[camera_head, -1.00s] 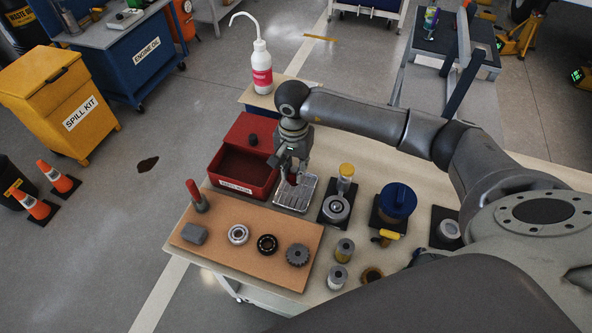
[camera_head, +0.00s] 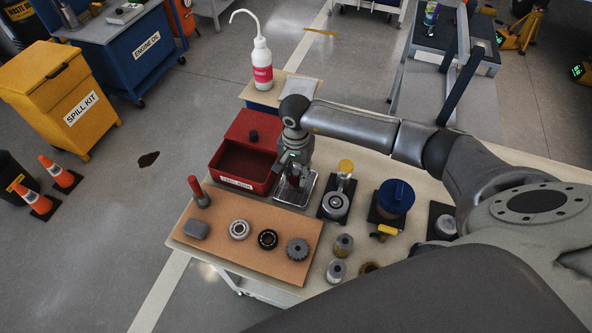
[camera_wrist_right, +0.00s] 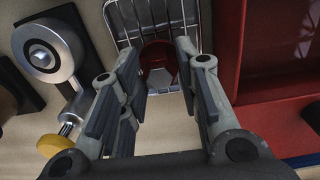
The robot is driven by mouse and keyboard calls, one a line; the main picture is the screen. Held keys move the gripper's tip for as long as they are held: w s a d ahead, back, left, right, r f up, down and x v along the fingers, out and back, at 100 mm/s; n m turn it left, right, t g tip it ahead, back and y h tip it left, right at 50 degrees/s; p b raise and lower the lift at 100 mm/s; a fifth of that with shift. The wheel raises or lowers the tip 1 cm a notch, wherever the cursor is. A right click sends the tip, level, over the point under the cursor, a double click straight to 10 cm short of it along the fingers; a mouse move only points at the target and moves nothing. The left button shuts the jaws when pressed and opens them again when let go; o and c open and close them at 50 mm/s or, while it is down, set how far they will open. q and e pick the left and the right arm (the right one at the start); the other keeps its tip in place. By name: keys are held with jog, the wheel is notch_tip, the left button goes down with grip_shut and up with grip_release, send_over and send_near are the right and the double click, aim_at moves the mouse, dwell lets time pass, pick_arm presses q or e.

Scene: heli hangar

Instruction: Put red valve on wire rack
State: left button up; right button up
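The red valve (camera_head: 293,181) is over the wire rack (camera_head: 296,202), mostly hidden by my right gripper (camera_head: 296,172) in the head view. The rack is a shallow silver wire tray beside the red parts-wash bin. In the right wrist view, the red valve (camera_wrist_right: 157,50) shows against the rack (camera_wrist_right: 128,30), between the fingertips of my right gripper (camera_wrist_right: 158,62). The fingers are spread, one on either side of it. It looks seated in the rack, but its underside is hidden. My left gripper is not in view.
The red bin (camera_head: 243,163) with its lid up adjoins the rack on the left. A pump-like part (camera_head: 336,204) on a black plate stands close on the right. A cork mat (camera_head: 220,252) with bearings, a gear and a red-handled tool lies in front. A wash bottle (camera_head: 262,65) stands behind.

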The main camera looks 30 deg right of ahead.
aim_at(296, 173)
jog(key=shift+o, duration=0.7)
jog(key=shift+r, duration=0.15)
jog(key=shift+r, duration=0.2)
notch_tip(296, 173, up, 12)
jog(key=b, duration=0.2)
jog(key=shift+b, duration=0.4)
jog(key=shift+f, duration=0.2)
